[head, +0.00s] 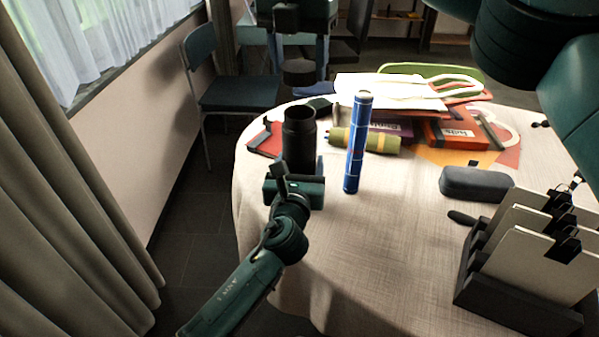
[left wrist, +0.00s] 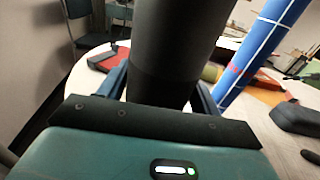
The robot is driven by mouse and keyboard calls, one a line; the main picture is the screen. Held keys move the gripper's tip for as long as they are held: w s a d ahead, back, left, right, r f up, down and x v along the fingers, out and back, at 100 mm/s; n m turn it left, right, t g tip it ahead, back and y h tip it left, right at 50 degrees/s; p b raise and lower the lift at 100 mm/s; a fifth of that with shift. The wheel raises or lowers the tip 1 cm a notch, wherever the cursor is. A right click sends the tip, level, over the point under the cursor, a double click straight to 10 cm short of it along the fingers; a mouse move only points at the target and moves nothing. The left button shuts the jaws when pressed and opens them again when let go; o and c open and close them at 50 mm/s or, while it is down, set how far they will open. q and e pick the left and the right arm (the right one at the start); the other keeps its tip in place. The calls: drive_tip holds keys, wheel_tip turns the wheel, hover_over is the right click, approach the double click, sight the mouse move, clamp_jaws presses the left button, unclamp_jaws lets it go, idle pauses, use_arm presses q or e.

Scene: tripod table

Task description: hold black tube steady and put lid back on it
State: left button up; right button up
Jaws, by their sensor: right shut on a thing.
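The black tube (head: 299,138) stands upright at the left side of the round table, its top open. My left gripper (head: 297,187) has its fingers on both sides of the tube, low down. The left wrist view shows the tube (left wrist: 175,50) between the blue fingers (left wrist: 160,92); whether they press on it is unclear. My right gripper (head: 298,54), at the top of the head view, is shut on the dark round lid (head: 299,72). The lid appears above the tube's opening, apart from it.
A tall blue tube (head: 357,142) stands close to the right of the black tube. Behind are a green roll (head: 372,140), books (head: 455,133) and papers. A dark case (head: 474,183) and a file rack (head: 515,305) are at right. The table's front middle (head: 375,255) is clear.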

use_arm(q)
drive_tip(key=c, duration=0.9)
drive_tip(key=shift+c, duration=0.2)
use_arm(e)
hover_over(299, 128)
drive_tip(key=w, duration=0.3)
drive_tip(key=shift+s+f, duration=0.15)
drive_tip(key=shift+f, duration=1.1)
drive_tip(key=shift+s+f, duration=0.1)
drive_tip(key=shift+f, duration=1.15)
drive_tip(key=shift+f, duration=0.85)
drive_tip(key=shift+f, duration=0.55)
